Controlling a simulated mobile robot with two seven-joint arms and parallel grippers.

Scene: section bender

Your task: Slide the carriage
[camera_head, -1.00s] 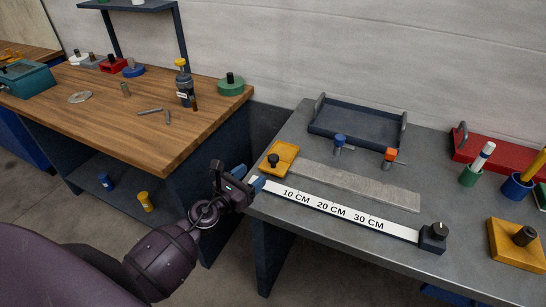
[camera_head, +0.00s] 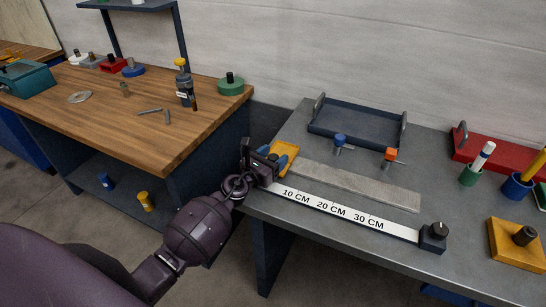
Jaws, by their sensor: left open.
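The yellow carriage (camera_head: 288,149) sits at the left end of a flat grey bar (camera_head: 350,184) on the grey table. Its black knob is mostly hidden behind my left gripper (camera_head: 275,160). My left gripper is open, with its blue fingertips over the carriage near the knob. I cannot tell whether they touch it. A white scale strip (camera_head: 331,210) marked 10, 20 and 30 CM runs along the front of the bar. My right gripper is not in view.
A black block with a knob (camera_head: 433,237) stands at the strip's right end. A blue peg (camera_head: 339,143) and an orange peg (camera_head: 390,155) stand behind the bar, before a dark tray (camera_head: 355,125). The bar's top is clear to the right.

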